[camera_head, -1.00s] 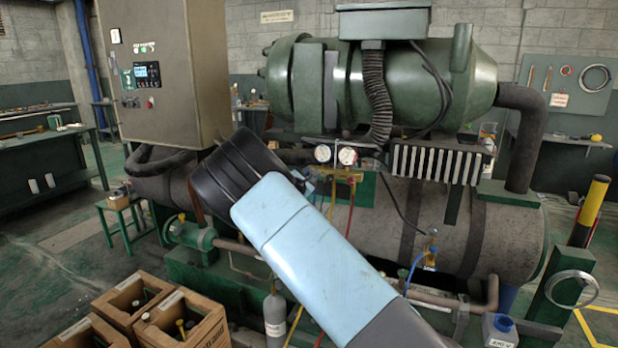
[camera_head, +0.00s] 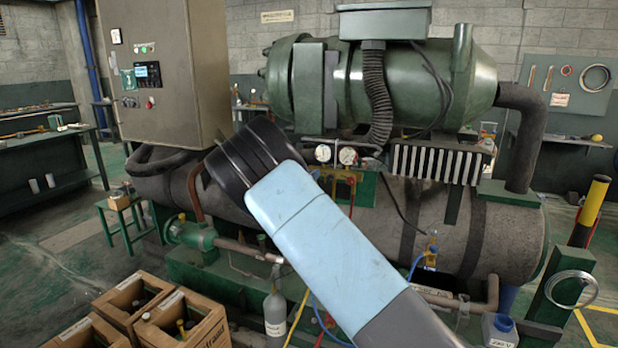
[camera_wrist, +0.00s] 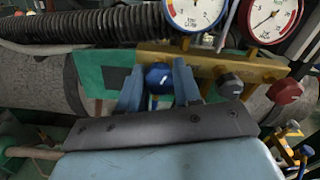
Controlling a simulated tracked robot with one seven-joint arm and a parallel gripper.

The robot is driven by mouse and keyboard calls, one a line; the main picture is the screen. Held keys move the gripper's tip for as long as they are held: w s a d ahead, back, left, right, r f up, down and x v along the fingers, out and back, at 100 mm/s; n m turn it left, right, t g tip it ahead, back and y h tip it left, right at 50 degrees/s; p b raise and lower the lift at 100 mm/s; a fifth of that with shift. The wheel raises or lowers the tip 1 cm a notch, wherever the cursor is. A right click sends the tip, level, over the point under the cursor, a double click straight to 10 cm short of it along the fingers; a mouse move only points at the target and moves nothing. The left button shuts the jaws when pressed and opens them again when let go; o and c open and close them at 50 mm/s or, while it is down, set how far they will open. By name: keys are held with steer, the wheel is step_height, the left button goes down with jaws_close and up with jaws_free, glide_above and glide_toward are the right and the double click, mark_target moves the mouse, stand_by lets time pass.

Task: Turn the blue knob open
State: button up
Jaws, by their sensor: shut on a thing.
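The blue knob (camera_wrist: 158,77) sits on the left end of a brass gauge manifold (camera_wrist: 212,65) in the wrist view. My gripper (camera_wrist: 158,86) has one finger on each side of the knob and is shut on it. The fingers hide part of the knob's sides and its lower edge. In the head view my light blue arm stands in front of the manifold and hides the knob and most of the gripper.
Two round gauges (camera_wrist: 196,12) stand above the manifold. A dark knob (camera_wrist: 229,86) and a red knob (camera_wrist: 285,91) are to the right of the blue one. A ribbed black hose (camera_wrist: 90,24) runs at upper left. Wooden crates (camera_head: 180,325) stand on the floor at lower left.

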steer(key=n, duration=0.6)
steer(key=shift+a+n, duration=0.2)
steer(key=shift+n, duration=0.1)
stand_by(0.3)
steer(key=o, duration=0.7)
steer(key=shift+a, duration=0.1)
steer(key=o, duration=0.3)
steer(key=shift+d, duration=0.2)
steer(key=shift+o, duration=0.2)
steer(key=v, duration=1.4)
steer(key=shift+w, duration=0.1)
